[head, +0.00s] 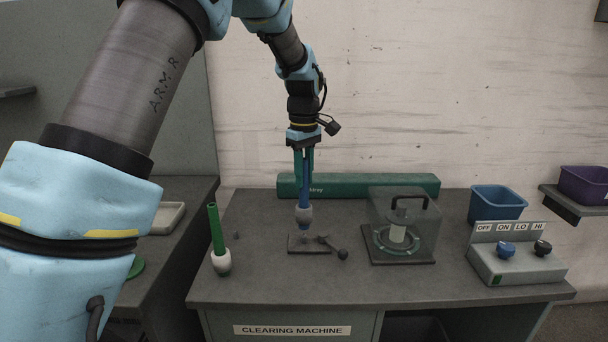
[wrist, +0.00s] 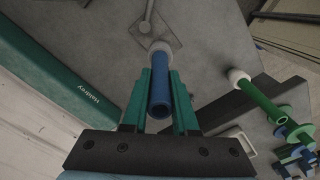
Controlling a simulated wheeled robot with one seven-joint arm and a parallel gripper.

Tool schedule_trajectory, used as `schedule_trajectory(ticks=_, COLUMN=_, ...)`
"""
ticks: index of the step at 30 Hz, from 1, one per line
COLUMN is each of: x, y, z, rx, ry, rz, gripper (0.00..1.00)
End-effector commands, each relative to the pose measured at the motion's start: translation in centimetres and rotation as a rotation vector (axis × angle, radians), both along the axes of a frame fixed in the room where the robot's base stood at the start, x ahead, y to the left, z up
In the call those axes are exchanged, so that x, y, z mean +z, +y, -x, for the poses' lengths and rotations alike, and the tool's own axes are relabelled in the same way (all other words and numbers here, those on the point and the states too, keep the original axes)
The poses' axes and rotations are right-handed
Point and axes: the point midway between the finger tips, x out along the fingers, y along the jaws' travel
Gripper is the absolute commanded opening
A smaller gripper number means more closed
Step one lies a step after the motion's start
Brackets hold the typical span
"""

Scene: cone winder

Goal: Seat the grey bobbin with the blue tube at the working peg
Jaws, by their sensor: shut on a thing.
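My gripper (head: 303,178) is shut on the blue tube (head: 304,190) of the grey bobbin (head: 304,215), holding it upright with the grey end down. In the wrist view the blue tube (wrist: 161,95) stands between the green fingers, and the grey bobbin (wrist: 161,49) shows at its far end. The bobbin is over or just above a small dark plate (head: 296,245) with a black-knobbed lever (head: 342,254); the plate also shows in the wrist view (wrist: 163,22). The working peg is not visible, and I cannot tell whether the bobbin touches it.
A white bobbin with a green tube (head: 217,230) stands at left on the table. A clear-covered device (head: 402,225) is right of the plate, with a control box (head: 515,265) and blue bin (head: 497,202) beyond. A green bar (head: 358,185) lies along the back.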

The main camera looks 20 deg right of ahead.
Motion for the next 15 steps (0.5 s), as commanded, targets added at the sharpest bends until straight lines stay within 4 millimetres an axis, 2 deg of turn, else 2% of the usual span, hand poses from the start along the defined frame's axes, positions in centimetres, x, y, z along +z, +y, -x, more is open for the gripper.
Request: schedule_trajectory(ticks=15, x=-1.3, y=0.0, z=0.0, rx=0.0, ry=0.0, rz=-0.001, gripper=0.0)
